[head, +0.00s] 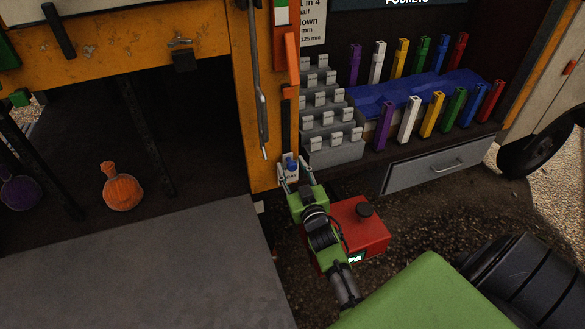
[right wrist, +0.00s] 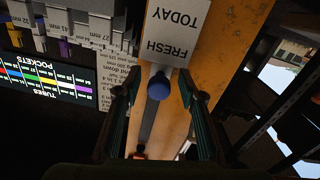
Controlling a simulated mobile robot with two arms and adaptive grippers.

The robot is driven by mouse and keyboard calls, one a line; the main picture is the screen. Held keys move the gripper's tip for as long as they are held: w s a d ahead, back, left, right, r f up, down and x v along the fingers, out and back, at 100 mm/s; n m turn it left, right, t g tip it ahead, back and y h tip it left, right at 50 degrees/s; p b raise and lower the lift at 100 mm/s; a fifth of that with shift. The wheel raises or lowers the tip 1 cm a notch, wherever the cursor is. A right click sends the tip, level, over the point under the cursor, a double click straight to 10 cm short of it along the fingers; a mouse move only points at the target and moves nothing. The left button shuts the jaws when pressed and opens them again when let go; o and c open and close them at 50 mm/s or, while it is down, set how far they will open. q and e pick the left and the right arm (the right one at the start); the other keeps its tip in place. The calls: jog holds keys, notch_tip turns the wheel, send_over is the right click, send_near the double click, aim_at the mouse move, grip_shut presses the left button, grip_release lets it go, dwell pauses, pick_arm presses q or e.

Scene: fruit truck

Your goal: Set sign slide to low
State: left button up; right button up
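The sign slide is a white sign (right wrist: 178,30) reading "FRESH TODAY", upside down in the right wrist view, with a blue knob (right wrist: 158,87). In the head view the blue knob (head: 292,165) and part of the sign are at the low end of a dark vertical strip (head: 287,125) on the orange post. My right gripper (head: 294,173) is at the sign. In the right wrist view its fingers (right wrist: 163,90) are apart, one on each side of the knob, with gaps visible. Contact with the knob is not visible. My left gripper is not in view.
Stepped grey blocks (head: 330,130) stand right of the post. Coloured tubes (head: 408,120) stand beside a blue cloth (head: 420,92), above a grey drawer (head: 435,168). A red box (head: 360,222) is below my right gripper. An orange flask (head: 123,187) is in the left bay.

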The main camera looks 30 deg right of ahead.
jog(key=v, duration=1.2)
jog(key=shift+a, duration=0.1)
jog(key=s+a+f+n+g+y, duration=0.1)
jog(key=s+a+f+g+y, duration=0.2)
jog(key=f, duration=0.8)
jog(key=s+a+f+g, duration=0.3)
jog(key=s+a+f, duration=0.2)
jog(key=f, duration=0.7)
jog(key=s+a+f+n+g+y, duration=0.15)
jog(key=s+a+f, duration=0.25)
jog(key=f, duration=0.7)
jog(key=s+f+g, duration=0.4)
jog(key=s+f, duration=0.3)
jog(key=s, duration=0.7)
jog(key=s+d+f+n+g, duration=0.1)
jog(key=s+f+g, duration=0.4)
jog(key=s, duration=1)
notch_tip(320, 180, down, 3)
jog(key=shift+d+f, duration=0.15)
jog(key=shift+y, duration=0.25)
